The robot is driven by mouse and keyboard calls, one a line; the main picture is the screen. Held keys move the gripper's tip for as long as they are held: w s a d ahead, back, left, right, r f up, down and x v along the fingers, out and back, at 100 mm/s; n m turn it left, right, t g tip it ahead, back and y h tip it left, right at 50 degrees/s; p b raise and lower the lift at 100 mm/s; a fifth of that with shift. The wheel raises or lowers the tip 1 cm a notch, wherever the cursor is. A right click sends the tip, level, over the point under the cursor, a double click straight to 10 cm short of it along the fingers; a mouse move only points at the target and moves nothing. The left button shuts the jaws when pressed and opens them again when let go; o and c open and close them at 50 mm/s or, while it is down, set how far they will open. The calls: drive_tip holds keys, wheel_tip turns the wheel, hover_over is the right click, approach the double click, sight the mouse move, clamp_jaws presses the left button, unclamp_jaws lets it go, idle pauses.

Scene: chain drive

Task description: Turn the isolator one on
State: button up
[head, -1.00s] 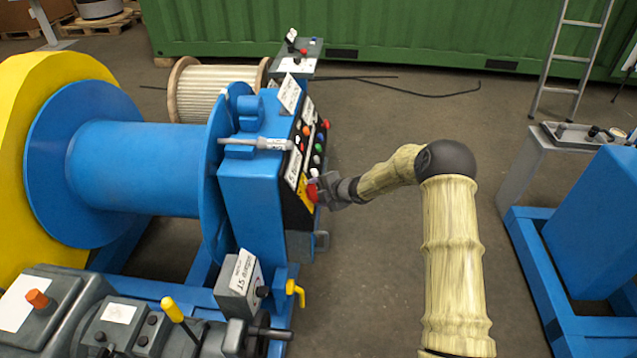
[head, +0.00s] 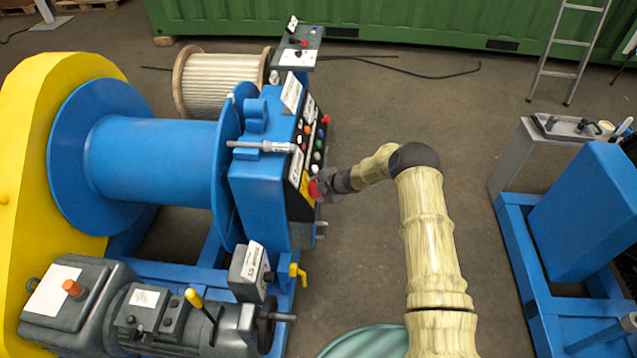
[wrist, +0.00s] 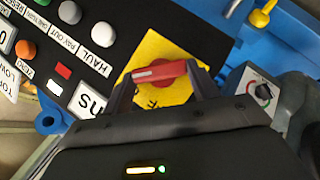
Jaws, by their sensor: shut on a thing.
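The isolator is a red rotary handle (wrist: 160,73) on a yellow plate (wrist: 158,47) at the lower end of a black control panel. In the wrist view its bar lies nearly level across the picture, tilted slightly. My gripper (wrist: 158,84) is shut on the red handle, one finger on each side. In the head view the red handle (head: 314,190) shows at the panel's edge, with my gripper (head: 327,185) against it from the right. The lettering on the yellow plate is partly covered, so I cannot read the handle's position.
Push buttons and labels fill the panel (wrist: 88,55) beside the handle. A grey box with a black knob (wrist: 264,93) stands close to its right in the wrist view. The blue winch drum (head: 155,160) is left of the panel. Open floor (head: 370,250) lies to the right.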

drive_tip(key=shift+w+d, duration=0.1)
drive_tip(key=shift+d, duration=0.25)
drive_tip(key=o, duration=1)
drive_tip(key=shift+a, duration=0.15)
drive_tip(key=b+v, duration=0.1)
drive_tip(key=v, duration=1.6)
drive_tip(key=shift+r, duration=0.15)
